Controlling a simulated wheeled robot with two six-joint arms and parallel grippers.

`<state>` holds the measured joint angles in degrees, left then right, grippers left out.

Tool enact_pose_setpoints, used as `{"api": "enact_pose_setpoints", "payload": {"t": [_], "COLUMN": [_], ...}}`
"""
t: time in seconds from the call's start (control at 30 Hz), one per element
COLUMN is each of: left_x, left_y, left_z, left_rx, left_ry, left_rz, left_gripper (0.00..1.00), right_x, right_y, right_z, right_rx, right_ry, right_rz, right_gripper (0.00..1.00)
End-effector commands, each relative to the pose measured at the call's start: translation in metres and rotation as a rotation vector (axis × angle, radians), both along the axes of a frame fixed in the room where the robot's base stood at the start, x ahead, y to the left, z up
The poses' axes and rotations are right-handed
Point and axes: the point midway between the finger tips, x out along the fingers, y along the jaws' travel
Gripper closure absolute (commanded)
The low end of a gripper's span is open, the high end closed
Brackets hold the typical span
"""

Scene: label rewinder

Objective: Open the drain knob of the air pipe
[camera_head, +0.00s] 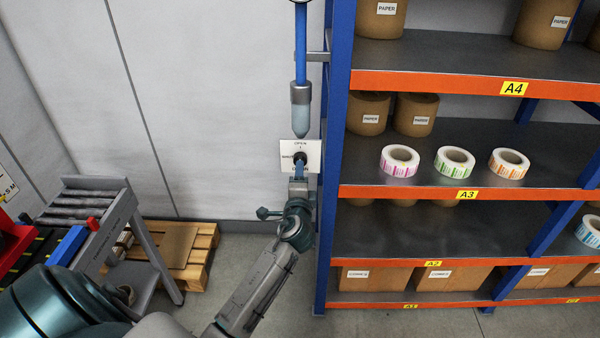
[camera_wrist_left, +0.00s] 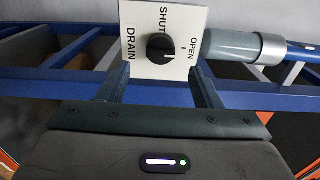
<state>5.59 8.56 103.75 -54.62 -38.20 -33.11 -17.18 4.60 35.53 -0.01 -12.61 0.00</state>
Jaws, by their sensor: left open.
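The black drain knob (camera_wrist_left: 160,48) sits on a white plate (camera_wrist_left: 140,20) marked DRAIN, SHUT and OPEN in the left wrist view. In the head view the plate (camera_head: 313,150) hangs below the grey bowl (camera_head: 300,118) of the blue air pipe (camera_head: 301,45), and the knob (camera_head: 299,157) is partly hidden by my gripper. My left gripper (camera_head: 299,174) is just below and in front of the knob. In the wrist view its open fingers (camera_wrist_left: 161,74) stand either side of the knob's lower area, apart from it and empty. My right gripper is out of view.
A blue-and-orange shelf rack (camera_head: 334,180) stands close on the right, its upright beside the plate. Its shelves hold label rolls (camera_head: 399,161) and paper drums. A wooden pallet (camera_head: 201,243) and a roller stand (camera_head: 107,235) are at left.

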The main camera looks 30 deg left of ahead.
Motion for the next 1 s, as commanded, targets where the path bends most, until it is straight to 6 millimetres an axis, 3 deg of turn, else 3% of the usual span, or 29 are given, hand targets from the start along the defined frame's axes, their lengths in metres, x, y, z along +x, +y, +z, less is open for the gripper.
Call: {"api": "enact_pose_setpoints", "payload": {"t": [0.1, 0.3, 0.87, 1.0], "left_x": [-0.02, -0.037, -0.039, -0.037], "left_y": [-0.012, -0.022, -0.024, -0.025], "left_z": [-0.003, -0.001, 0.0, -0.018], "left_rx": [-0.003, -0.001, 0.0, -0.024], "left_ry": [-0.001, 0.0, 0.0, 0.023], "left_rz": [-0.001, 0.0, 0.0, -0.01], "left_gripper": [0.41, 0.41, 0.41, 0.41], "right_x": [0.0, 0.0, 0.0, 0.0], "right_y": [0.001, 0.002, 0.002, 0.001], "right_z": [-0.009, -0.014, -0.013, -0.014], "right_rx": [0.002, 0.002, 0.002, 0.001], "right_ry": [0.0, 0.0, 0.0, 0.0], "right_rz": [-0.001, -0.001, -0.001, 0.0], "right_gripper": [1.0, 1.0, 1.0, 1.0]}}
